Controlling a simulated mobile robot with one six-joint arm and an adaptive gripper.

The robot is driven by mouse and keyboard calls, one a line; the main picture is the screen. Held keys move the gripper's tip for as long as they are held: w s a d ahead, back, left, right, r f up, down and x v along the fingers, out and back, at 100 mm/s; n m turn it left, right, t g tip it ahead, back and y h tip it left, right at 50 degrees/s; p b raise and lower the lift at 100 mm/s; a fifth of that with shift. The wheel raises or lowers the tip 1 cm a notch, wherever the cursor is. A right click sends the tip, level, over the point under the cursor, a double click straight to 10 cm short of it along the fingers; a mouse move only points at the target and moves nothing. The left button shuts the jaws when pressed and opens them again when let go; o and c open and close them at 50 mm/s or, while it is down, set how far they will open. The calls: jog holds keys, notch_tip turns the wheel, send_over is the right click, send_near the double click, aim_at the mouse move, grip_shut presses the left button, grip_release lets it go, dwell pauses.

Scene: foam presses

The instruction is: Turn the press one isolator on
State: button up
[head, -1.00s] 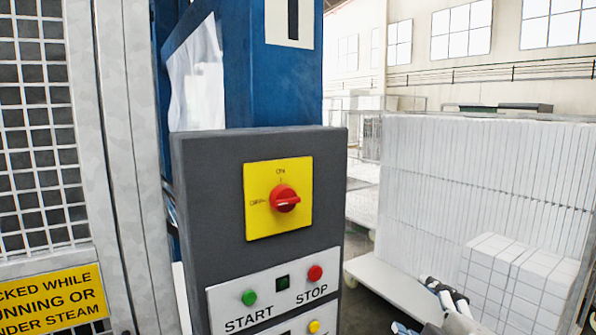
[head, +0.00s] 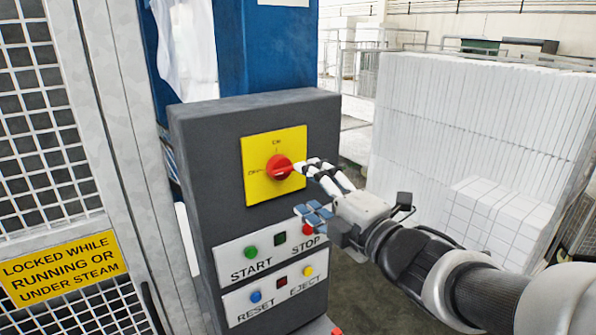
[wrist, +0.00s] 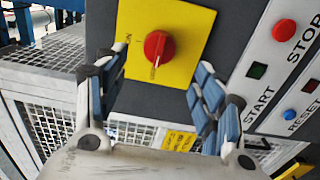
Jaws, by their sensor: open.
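The isolator is a red rotary knob (head: 279,167) on a yellow plate (head: 257,190), set on a dark grey control box (head: 205,180). ON is marked at the top of the plate and OFF at its left. The knob's grip lies level, in line with OFF; its pale mark points to the OFF side in the wrist view. My gripper (head: 305,190) is open and empty at the plate's right side, one finger close to the knob. In the wrist view the knob (wrist: 159,46) shows between the spread fingers; I cannot tell whether they touch it.
Below the knob are the green START button (head: 250,252), the red STOP button (head: 307,230) and RESET and EJECT buttons. A mesh guard (head: 45,140) with a yellow warning sign (head: 64,267) stands at left. White foam stacks (head: 470,150) stand at right, behind my arm.

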aim_at(286, 172)
jog(key=x, duration=0.8)
jog(key=shift+w+a+p, duration=0.25)
jog(key=shift+a+p, duration=0.05)
jog(key=shift+p, duration=0.1)
jog(key=shift+c, duration=0.5)
jog(key=c, duration=1)
